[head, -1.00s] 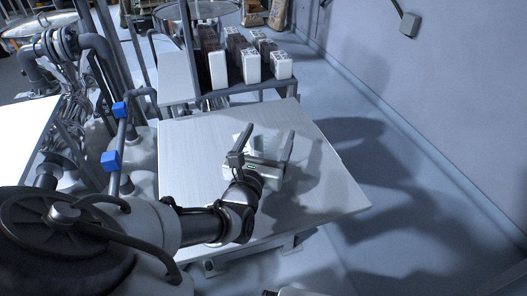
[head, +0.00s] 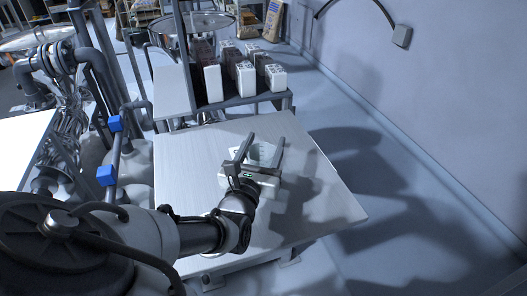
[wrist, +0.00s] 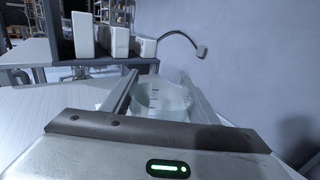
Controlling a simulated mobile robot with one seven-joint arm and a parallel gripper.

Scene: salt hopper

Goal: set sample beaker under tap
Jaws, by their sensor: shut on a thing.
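A clear glass beaker (wrist: 162,97) with dark graduation marks stands between my gripper's fingers in the wrist view. It shows faintly in the head view (head: 258,154), over the pale metal table (head: 190,160). My gripper (head: 266,139) is shut on the beaker, with one finger on each side and the fingers pointing away from my body. I cannot tell whether the beaker's base touches the table. A pipe left of the table carries two blue blocks, an upper one (head: 115,123) and a lower one (head: 106,175), perhaps valve handles. I cannot make out a tap outlet.
Behind the table, a dark shelf (head: 240,98) holds several white and brown cartons (head: 246,78). Pipes and vessels crowd the left side. A plain wall (head: 440,110) runs along the right, with open floor before it. The table's right part is bare.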

